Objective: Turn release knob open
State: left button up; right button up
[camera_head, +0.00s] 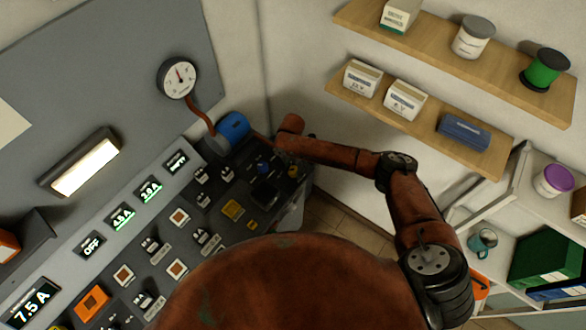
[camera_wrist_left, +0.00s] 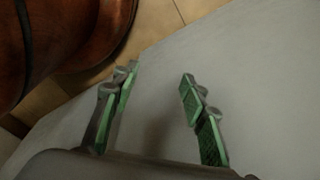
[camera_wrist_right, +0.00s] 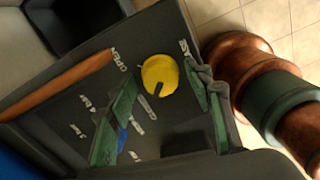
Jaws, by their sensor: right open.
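A round yellow knob (camera_wrist_right: 158,73) with a small dark mark sits on the dark panel in the right wrist view. A label reading OPEN (camera_wrist_right: 120,60) is to its left, and another small label is to its upper right. My right gripper (camera_wrist_right: 162,82) is open, its green-padded fingers on either side of the knob in the picture. I cannot tell whether they touch it. In the head view my right gripper (camera_head: 266,190) is dark and small over the panel's far right end. My left gripper (camera_wrist_left: 155,85) is open and empty over a plain grey surface.
The sloped control panel (camera_head: 205,240) carries several switches, buttons and lit displays. A gauge (camera_head: 177,78) and a blue cylinder (camera_head: 233,127) are near its back. Shelves (camera_head: 450,120) with boxes and jars are on the right wall. A copper-coloured bar (camera_wrist_right: 60,85) lies left of the knob.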

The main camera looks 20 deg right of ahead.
jog(key=c, duration=1.2)
jog(key=shift+o, duration=0.2)
jog(key=shift+r+m+p, duration=0.15)
jog(key=shift+m+p, duration=0.25)
jog(key=shift+p, duration=0.05)
jog(key=m+p, duration=0.2)
jog(key=shift+m+p, duration=0.35)
jog(key=shift+m, duration=0.05)
jog(key=m+p, duration=0.3)
jog(key=shift+m, duration=0.3)
jog(key=m+p, duration=0.3)
jog(key=m, duration=0.2)
pick_arm(q)
notch_tip(320, 180, up, 13)
jog(key=s+p, duration=0.1)
jog(key=p, duration=0.2)
jog(key=shift+s+f, duration=0.15)
jog(key=shift+s, duration=0.1)
pick_arm(e)
jog(key=m, duration=0.5)
jog(key=shift+m+y, duration=0.3)
jog(key=shift+m, duration=0.1)
jog(key=shift+d, duration=0.1)
